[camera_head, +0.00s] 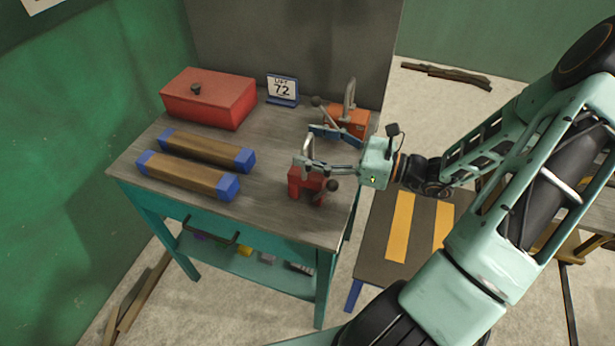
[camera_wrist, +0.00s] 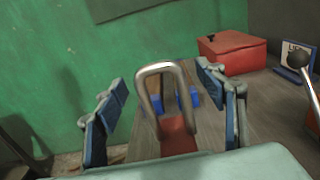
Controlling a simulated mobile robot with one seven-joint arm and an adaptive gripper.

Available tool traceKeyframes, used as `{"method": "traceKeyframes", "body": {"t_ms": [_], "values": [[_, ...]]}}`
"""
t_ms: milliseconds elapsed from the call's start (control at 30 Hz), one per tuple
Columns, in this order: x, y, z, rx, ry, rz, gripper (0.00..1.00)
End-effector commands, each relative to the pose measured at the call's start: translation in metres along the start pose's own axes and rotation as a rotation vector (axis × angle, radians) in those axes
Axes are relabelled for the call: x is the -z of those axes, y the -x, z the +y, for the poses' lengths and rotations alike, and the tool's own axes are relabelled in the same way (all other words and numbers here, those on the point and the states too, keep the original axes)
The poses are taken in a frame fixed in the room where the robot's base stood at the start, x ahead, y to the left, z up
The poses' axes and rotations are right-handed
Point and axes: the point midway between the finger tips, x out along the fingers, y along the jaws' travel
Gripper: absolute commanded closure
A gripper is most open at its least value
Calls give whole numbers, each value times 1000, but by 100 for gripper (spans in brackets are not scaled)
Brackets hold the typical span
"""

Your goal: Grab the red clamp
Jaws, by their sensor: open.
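The red clamp (camera_head: 306,184) stands near the front right of the wooden-topped table (camera_head: 270,215). It has a red body, a metal loop handle and a dark round knob. In the wrist view the clamp (camera_wrist: 177,138) is centred, its metal loop rising between the fingers. My gripper (camera_head: 308,164) reaches in from the right at the height of the loop. In the wrist view my gripper (camera_wrist: 165,105) is open, with one blue-padded finger on each side of the loop. I see gaps between the fingers and the loop. The lower part of the clamp is hidden by my gripper in the wrist view.
An orange clamp (camera_head: 350,121) with a metal handle stands behind my gripper. Two wooden bars with blue ends (camera_head: 188,176) lie to the left. The table's front middle is clear.

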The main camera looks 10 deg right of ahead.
Motion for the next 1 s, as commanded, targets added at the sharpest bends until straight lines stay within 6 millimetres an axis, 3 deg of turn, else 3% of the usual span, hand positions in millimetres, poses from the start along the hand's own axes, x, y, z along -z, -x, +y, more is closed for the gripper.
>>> {"method": "traceKeyframes", "body": {"t_ms": [100, 333, 900, 1000], "values": [[0, -10, 0, 0, -1, -1, 36], [1, -11, 0, 1, 0, 0, 36], [0, -11, 0, 1, 0, 0, 97], [0, -11, 0, 1, 0, 0, 100]]}}
